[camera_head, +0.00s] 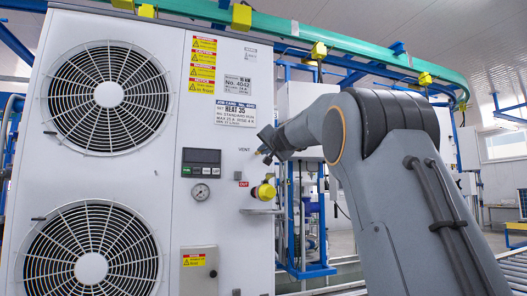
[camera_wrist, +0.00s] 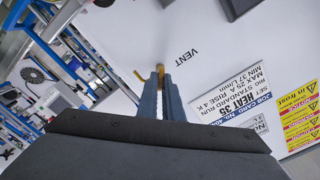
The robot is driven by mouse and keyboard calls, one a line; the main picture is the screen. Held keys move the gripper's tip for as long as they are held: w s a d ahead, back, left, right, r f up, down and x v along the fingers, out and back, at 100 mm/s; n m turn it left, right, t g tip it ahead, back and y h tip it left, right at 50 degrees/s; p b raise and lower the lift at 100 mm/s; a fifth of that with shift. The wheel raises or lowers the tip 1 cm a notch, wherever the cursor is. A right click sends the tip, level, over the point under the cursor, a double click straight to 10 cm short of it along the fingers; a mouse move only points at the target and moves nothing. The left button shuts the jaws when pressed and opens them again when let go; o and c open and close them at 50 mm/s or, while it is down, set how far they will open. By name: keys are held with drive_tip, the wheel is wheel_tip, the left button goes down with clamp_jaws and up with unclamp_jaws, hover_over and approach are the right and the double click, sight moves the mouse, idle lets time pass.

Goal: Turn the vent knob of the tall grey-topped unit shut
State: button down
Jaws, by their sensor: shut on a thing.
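My gripper (camera_wrist: 160,72) reaches that panel just beside the word. Its two fingers are shut on a small brass vent knob (camera_wrist: 160,67), of which only a little shows between the tips. A brass spur (camera_wrist: 139,76) sticks out to the left of the fingers. In the head view my gripper (camera_head: 264,152) is at the panel's right side and hides the knob.
Below my gripper a yellow-capped fitting (camera_head: 264,192) juts from the panel near a red OUT label. A dark display (camera_head: 201,157) and a round gauge (camera_head: 200,192) are to its left. Blue frames and pipes stand behind at right.

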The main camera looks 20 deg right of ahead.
drive_tip(key=m+p, duration=0.1)
drive_tip(key=m, duration=0.8)
drive_tip(key=shift+d+f, duration=0.1)
drive_tip(key=shift+f, duration=0.05)
idle(0.4)
drive_tip(key=c, duration=1.9)
unclamp_jaws()
drive_tip(key=shift+s+b, duration=1.6)
drive_tip(key=shift+s, duration=2.3)
